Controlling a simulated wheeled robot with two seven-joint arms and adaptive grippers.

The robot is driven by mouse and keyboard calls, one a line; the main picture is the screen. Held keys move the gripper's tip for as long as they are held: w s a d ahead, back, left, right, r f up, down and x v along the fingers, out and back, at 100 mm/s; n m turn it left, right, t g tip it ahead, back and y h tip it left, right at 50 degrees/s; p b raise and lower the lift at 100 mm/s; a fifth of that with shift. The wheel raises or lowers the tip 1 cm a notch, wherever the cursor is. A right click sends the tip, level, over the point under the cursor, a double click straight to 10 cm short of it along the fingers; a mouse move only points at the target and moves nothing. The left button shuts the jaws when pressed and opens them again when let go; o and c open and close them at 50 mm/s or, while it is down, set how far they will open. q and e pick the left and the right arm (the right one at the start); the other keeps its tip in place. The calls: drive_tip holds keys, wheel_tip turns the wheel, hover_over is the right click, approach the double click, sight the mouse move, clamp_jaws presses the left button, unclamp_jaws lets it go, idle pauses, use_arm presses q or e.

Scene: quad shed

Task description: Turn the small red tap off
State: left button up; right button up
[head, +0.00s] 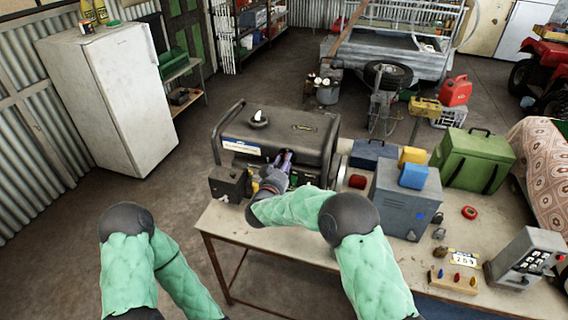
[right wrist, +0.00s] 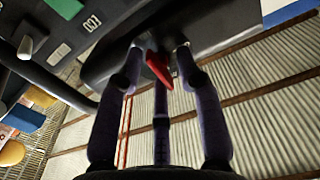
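The small red tap (right wrist: 158,69) shows in the right wrist view as a slanted red lever under the dark body of the generator (head: 314,140). My right gripper (right wrist: 160,62) is open. Its fingers stand on either side of the tap, with a gap visible to each side of the lever. In the head view, my right gripper (head: 284,161) is at the generator's front, and the tap is hidden there. My left arm is low at the left, and its gripper is out of view.
The generator stands on the bench (head: 222,222) near its left end. A grey metal box (head: 404,200) stands right of my right arm.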

clamp_jaws()
drive_tip(key=shift+r+m+b, duration=0.15)
drive_tip(key=shift+m+b, duration=4.25)
drive_tip(key=shift+m, duration=0.1)
drive_tip(key=shift+r+m+b, duration=0.15)
drive_tip(key=shift+m+b, duration=4.2)
drive_tip(key=shift+m, duration=0.15)
